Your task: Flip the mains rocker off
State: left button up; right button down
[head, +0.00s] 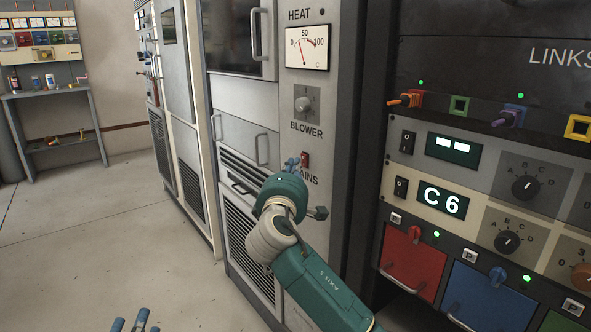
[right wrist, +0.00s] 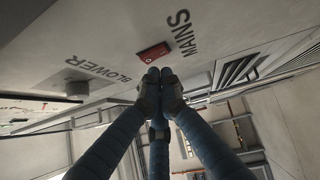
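The mains rocker (head: 305,160) is a small red switch in a dark frame on the grey cabinet panel, above the MAINS label. In the right wrist view the red rocker (right wrist: 153,52) lies just beyond my fingertips. My right wrist partly covers the MAINS label in the head view. My left gripper (head: 136,324) shows only its fingertips, spread apart, at the bottom edge, far from the panel.
The blower knob (head: 304,104) and heat meter (head: 307,47) are above the rocker. A cabinet handle (head: 262,149) sticks out to the left. A rack with colored links and knobs (head: 526,188) stands close on the right. The floor (head: 90,220) at left is clear.

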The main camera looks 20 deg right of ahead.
pick_arm(q)
jog(key=shift+s+r+t, duration=0.1)
jog(key=shift+r+t, duration=0.2)
jog(key=shift+r, duration=0.15)
pick_arm(e)
jog(key=shift+w+d, duration=0.1)
jog(key=shift+d, duration=0.25)
jog(key=shift+w+d+r+p, duration=0.15)
jog(key=shift+r+p, duration=0.15)
jog(key=shift+p, duration=0.65)
pick_arm(q)
jog(key=s+a+f+g+y, duration=0.1)
jog(key=f+g, duration=0.3)
jog(key=f, duration=0.4)
jog(key=s+a+f+g+y+p, duration=0.1)
jog(key=f+g, duration=0.3)
jog(key=f, duration=0.4)
jog(key=shift+s+a+f+y, duration=0.3)
jog(key=shift+s+a, duration=0.2)
jog(key=shift+s, duration=0.3)
pick_arm(e)
jog(key=shift+d+m+g, duration=0.15)
jog(key=shift+m+g, duration=0.25)
pick_arm(q)
jog(key=shift+s, duration=0.1)
